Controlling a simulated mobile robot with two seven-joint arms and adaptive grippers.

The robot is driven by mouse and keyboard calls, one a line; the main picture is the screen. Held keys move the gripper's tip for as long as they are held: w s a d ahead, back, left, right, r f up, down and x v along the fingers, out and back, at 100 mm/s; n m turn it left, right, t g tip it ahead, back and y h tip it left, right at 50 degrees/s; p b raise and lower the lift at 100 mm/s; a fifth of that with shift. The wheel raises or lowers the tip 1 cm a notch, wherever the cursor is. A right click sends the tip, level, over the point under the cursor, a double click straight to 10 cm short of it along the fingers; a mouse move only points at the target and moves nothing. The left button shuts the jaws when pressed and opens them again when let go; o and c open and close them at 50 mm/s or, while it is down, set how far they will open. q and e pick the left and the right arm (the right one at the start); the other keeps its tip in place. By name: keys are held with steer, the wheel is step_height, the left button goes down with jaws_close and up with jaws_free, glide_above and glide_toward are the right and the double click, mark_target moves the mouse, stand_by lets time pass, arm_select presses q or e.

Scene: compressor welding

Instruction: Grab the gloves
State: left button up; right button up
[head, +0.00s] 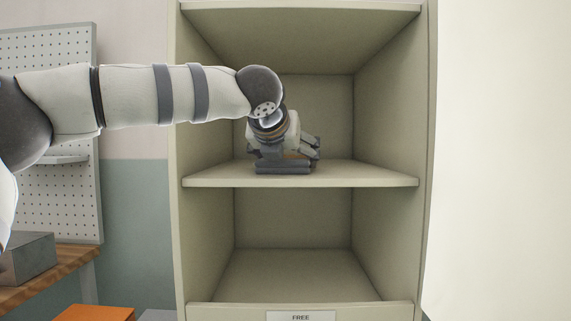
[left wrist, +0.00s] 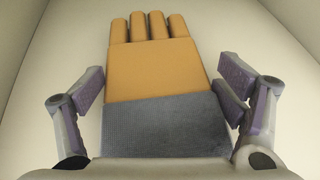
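The gloves (left wrist: 152,65) lie flat on the shelf in the left wrist view, with orange-tan fingers and palm pointing away and a grey cuff (left wrist: 165,128) nearest me. My left gripper (left wrist: 163,82) is open, with one finger on each side of the gloves and a visible gap between each fingertip and the glove. In the head view my left gripper (head: 300,150) is inside the cabinet, over the middle shelf, and hides most of the gloves. A dark grey layered edge (head: 283,169) shows beneath it. My right gripper is in neither view.
The cabinet's middle shelf (head: 370,174) is bare to the right of the gripper. Side walls and an upper shelf (head: 300,8) enclose the space. The lower compartment (head: 295,270) is empty. A wooden workbench (head: 70,262) with a grey block stands at left.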

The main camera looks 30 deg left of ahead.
arm_select(q)
steer(key=shift+f, duration=0.1)
steer(key=shift+c, duration=1)
